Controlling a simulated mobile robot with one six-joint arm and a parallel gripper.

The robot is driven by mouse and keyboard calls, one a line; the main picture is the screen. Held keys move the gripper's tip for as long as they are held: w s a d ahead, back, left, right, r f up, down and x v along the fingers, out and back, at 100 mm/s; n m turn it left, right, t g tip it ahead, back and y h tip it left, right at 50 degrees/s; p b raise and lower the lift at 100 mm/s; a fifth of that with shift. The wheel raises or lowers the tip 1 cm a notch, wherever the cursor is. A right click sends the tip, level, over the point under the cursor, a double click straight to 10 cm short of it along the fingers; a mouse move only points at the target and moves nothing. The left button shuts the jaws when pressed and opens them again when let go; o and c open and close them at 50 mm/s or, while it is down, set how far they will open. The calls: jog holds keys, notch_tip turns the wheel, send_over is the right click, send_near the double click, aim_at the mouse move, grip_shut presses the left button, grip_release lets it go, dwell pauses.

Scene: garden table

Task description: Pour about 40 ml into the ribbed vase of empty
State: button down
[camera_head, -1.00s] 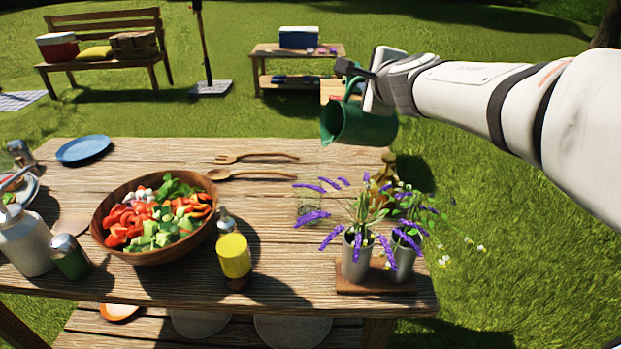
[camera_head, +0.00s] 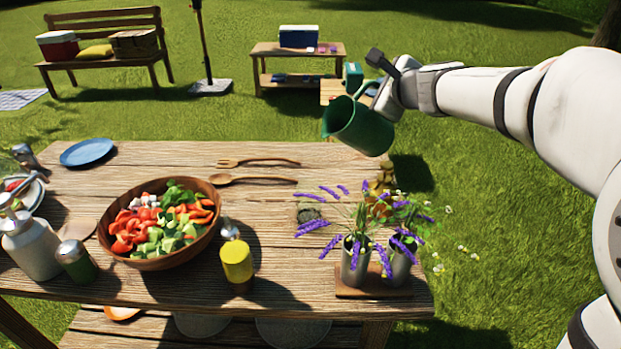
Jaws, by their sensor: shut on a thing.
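A green jug (camera_head: 362,128) hangs in the air above the table's back right corner. It is tilted, with its mouth and spout to the upper left and its base to the lower right. My gripper (camera_head: 384,97) is shut on it on its upper right side; the fingertips are partly hidden. Two grey metal vases (camera_head: 353,268) (camera_head: 399,265) with lavender stand on a wooden board (camera_head: 372,283) at the table's front right. A small clear vessel (camera_head: 308,214) stands behind them. I cannot tell which vase is ribbed. No stream of liquid shows.
A salad bowl (camera_head: 160,258), a yellow-bodied bottle (camera_head: 237,262), a white bottle (camera_head: 32,250) and a green shaker (camera_head: 76,262) crowd the left and middle. Wooden utensils (camera_head: 232,180) and a blue plate (camera_head: 87,152) lie farther back. Small golden items (camera_head: 380,190) sit at the right edge.

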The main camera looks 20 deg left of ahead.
jog(key=shift+w+d+m, duration=0.2)
jog(key=shift+w+m, duration=0.1)
jog(key=shift+f+y, duration=0.15)
jog(key=shift+y, duration=0.15)
dwell(1.4)
jog(key=shift+w+d+f+m+g+p, duration=0.1)
jog(key=shift+w+d+m+g+p, duration=0.15)
jog(key=shift+m+g+p, duration=0.2)
jog(key=w+d+f+m+g+y+p, duration=0.3)
jog(key=f+m+p, duration=0.1)
jog(key=f+m, duration=0.1)
jog(key=shift+w+d, duration=0.25)
jog(key=shift+d, duration=0.05)
dwell(2.5)
